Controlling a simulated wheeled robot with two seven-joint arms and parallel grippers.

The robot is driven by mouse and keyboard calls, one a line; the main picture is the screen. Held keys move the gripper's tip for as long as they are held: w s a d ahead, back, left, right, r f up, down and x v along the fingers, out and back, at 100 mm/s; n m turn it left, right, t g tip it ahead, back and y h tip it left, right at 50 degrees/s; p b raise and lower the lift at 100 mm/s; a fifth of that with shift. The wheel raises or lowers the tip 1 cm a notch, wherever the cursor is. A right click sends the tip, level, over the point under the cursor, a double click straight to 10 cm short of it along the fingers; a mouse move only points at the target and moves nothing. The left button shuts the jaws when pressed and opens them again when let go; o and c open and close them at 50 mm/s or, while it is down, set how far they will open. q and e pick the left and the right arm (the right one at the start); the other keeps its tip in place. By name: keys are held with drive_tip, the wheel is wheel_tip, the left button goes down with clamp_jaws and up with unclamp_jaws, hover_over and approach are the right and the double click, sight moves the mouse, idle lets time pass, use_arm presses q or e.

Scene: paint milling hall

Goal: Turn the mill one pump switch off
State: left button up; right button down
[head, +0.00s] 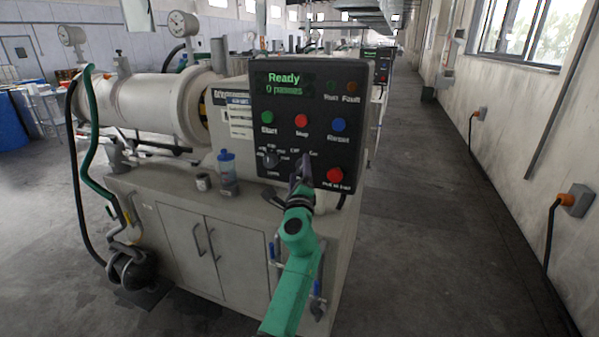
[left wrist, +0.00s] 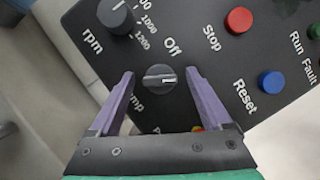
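The mill one panel (head: 310,125) is black, and its screen reads Ready. The pump switch (left wrist: 160,78) is a small dark round knob with a white mark pointing right in the left wrist view. The word Off is printed above and slightly right of it there. My left gripper (head: 303,165) is at the lower part of the panel. In the left wrist view its two purple fingers (left wrist: 160,73) stand open on either side of the knob, with gaps visible. My right gripper is in neither view.
The rpm knob (left wrist: 116,15), red Stop button (left wrist: 239,20) and blue Reset button (left wrist: 271,84) are nearby. A red button (head: 334,175) sits at the panel's lower right. A bottle (head: 227,175) stands on the cabinet. The aisle (head: 430,220) to the right is clear.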

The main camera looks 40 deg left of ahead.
use_arm(q)
clamp_jaws()
drive_tip(key=shift+n, duration=0.3)
drive_tip(key=n+g+p, duration=0.1)
drive_tip(key=n+p, duration=0.1)
drive_tip(key=shift+r+n, duration=0.15)
drive_tip(key=shift+n, duration=0.15)
drive_tip(key=n+g+h+p, duration=0.1)
drive_tip(key=n+p, duration=0.2)
drive_tip(key=shift+r+n+g, duration=0.1)
drive_tip(key=shift+n+g, duration=0.2)
drive_tip(key=n+h+p, duration=0.1)
drive_tip(key=n+p, duration=0.1)
drive_tip(key=p, duration=0.1)
drive_tip(key=shift+n+g, duration=0.3)
drive_tip(key=shift+n, duration=0.1)
drive_tip(key=shift+n+h+p, duration=0.4)
drive_tip(key=shift+n+p, duration=0.4)
drive_tip(key=shift+p, duration=0.25)
drive_tip(key=shift+f, duration=0.2)
